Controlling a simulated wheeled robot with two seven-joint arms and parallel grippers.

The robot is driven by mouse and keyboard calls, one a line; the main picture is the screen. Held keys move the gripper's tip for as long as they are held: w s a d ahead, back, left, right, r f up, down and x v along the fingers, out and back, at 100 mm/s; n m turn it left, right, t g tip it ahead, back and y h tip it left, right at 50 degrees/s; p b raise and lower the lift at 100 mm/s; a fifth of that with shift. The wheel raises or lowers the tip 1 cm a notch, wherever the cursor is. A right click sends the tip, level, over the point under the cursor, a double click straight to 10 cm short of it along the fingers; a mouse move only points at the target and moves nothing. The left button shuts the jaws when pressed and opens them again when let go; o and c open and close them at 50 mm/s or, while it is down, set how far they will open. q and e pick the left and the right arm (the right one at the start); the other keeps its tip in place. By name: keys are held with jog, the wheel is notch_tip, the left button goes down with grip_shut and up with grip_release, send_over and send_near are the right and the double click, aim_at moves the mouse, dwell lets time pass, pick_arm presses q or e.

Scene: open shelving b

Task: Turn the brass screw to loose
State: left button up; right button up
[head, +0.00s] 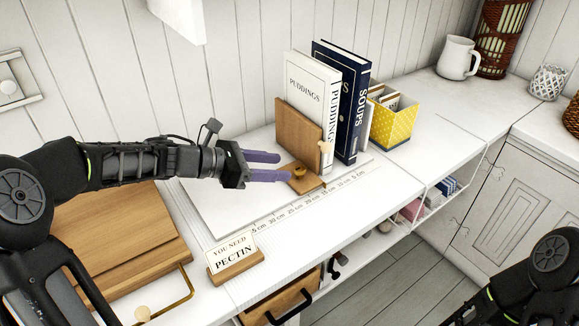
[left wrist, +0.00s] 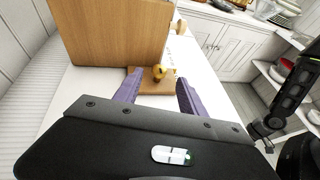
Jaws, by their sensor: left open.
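The brass screw (head: 299,169) is a small rounded brass knob on the low wooden base of a bookend (head: 297,129). In the left wrist view the screw (left wrist: 159,72) stands just beyond the fingertips, near the middle of the gap. My left gripper (head: 285,166) is open and empty, its two purple fingers pointing at the screw from the left. In the left wrist view the fingers (left wrist: 158,88) are spread on either side, and I see no contact with the screw. Part of my right arm shows at lower right in the head view, with its gripper out of sight.
Books (head: 309,95) lean behind the bookend's upright board, beside a yellow box (head: 392,118). A ruler strip (head: 318,197) runs along the worktop. A "PECTIN" sign (head: 234,258) and a wooden board (head: 120,235) lie nearer me. The worktop around the base is mostly clear.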

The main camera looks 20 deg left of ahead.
aim_at(298, 168)
pick_arm(q)
jog(key=x, duration=0.4)
jog(key=shift+w+d+f, duration=0.1)
jog(key=shift+c, duration=0.5)
grip_shut()
